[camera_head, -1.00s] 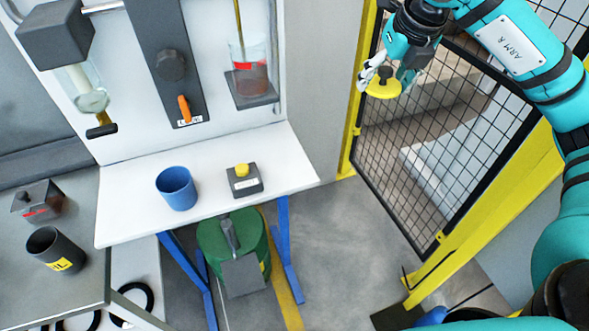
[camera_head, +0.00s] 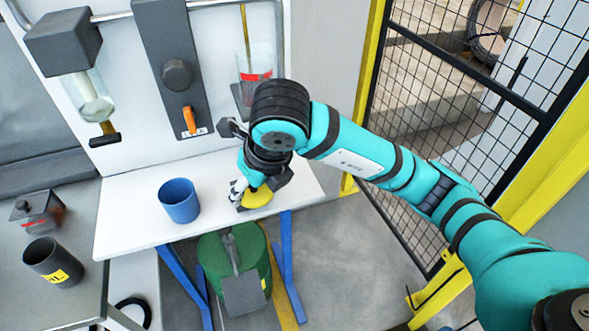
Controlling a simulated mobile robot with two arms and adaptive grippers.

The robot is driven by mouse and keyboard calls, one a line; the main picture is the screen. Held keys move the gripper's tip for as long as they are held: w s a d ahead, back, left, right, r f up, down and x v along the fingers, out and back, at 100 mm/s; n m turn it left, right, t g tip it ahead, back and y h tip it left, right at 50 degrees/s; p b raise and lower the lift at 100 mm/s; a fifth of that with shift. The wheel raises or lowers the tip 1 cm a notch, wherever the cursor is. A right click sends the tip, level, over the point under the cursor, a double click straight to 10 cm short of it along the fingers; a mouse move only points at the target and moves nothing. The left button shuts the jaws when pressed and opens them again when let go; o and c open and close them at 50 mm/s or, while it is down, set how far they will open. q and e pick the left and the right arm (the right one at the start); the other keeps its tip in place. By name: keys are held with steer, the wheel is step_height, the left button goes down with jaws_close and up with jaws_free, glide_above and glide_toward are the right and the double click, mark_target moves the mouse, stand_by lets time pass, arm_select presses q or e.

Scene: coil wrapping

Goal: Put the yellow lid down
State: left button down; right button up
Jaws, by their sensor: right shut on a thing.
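The yellow lid (camera_head: 257,199) is in my right gripper (camera_head: 246,190), over the right part of the white table (camera_head: 130,222). The gripper is shut on it; the fingers partly hide it. I cannot tell whether the lid touches the table or hangs just above it. The small grey box with a yellow button that stood there is hidden behind the gripper and lid. My left gripper is not in view.
A blue cup (camera_head: 179,201) stands on the white table left of the lid. A green drum (camera_head: 222,262) is under the table. A dark cup (camera_head: 53,262) and a small box (camera_head: 36,211) sit on the grey table. A mesh fence (camera_head: 440,110) stands at right.

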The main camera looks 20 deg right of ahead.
steer(key=p, duration=0.3)
glide_above(295, 184)
steer(key=shift+f, duration=0.45)
step_height(295, 184, down, 3)
steer(key=shift+r+p, duration=0.1)
steer(key=shift+p, duration=0.55)
steer(key=shift+f, duration=0.4)
steer(key=shift+w+f, duration=0.1)
steer(key=shift+f, duration=0.05)
steer(key=o, duration=1.1)
